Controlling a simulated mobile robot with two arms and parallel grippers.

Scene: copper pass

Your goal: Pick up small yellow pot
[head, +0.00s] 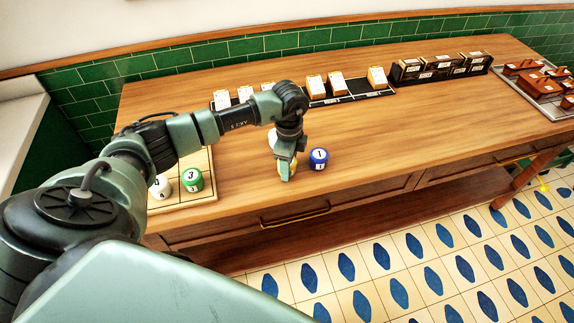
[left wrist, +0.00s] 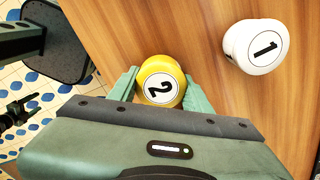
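The small yellow pot, marked 2 on its lid (left wrist: 160,82), is between the two fingers of my left gripper (left wrist: 162,84) in the left wrist view. The fingers lie close along both its sides; whether they press on it is not clear. In the head view my left gripper (head: 287,170) points down at the tabletop near its front edge. Only a little of the yellow pot shows there, behind the fingers.
A blue pot (head: 319,158) stands just right of my left gripper. A white pot marked 1 (left wrist: 254,47) stands close by, partly hidden in the head view. A green pot (head: 192,180) and another white pot (head: 161,187) are at left.

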